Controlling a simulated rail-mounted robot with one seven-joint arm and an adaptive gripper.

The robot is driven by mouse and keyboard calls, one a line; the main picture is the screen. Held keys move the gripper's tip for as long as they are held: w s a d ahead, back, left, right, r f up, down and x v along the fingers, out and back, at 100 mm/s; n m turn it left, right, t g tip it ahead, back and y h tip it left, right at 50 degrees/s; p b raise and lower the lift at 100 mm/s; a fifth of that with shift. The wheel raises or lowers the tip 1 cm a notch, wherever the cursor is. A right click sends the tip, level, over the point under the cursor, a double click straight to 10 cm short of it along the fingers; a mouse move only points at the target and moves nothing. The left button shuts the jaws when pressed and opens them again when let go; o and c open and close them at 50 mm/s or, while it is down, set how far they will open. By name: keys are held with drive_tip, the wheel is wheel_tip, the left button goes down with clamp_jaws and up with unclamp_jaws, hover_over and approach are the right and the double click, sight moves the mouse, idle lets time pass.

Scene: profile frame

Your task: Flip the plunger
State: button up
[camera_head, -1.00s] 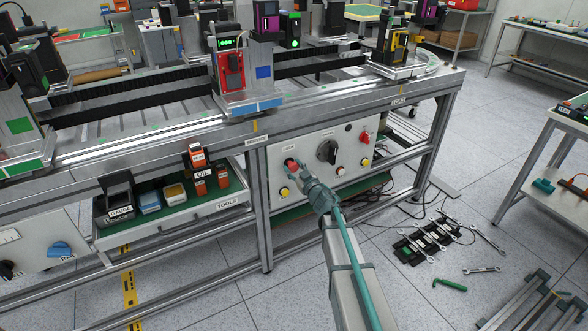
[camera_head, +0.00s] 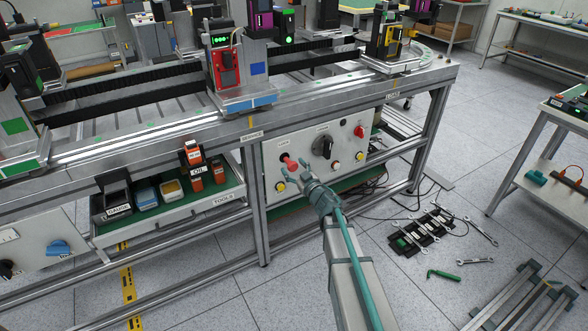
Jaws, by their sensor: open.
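A red knob, apparently the plunger (camera_head: 288,160), sits at the upper left of the white control panel (camera_head: 303,146) under the bench. Its red shaft shows, leaning toward the lower right, and a small label above it is too small to read. My gripper (camera_head: 297,172) is in front of the panel, just below and right of the knob.
A black rotary knob (camera_head: 322,146), a red switch (camera_head: 359,131) and yellow buttons, one at lower left (camera_head: 280,187), share the panel. A tool drawer (camera_head: 190,203) stands open to the left. Wrenches (camera_head: 481,231) and a black rack (camera_head: 417,235) lie on the floor at right.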

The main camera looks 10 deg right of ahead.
drive_tip(key=shift+s, duration=0.1)
drive_tip(key=v, duration=1.1)
drive_tip(key=shift+s+d, duration=0.25)
drive_tip(key=shift+s, duration=0.1)
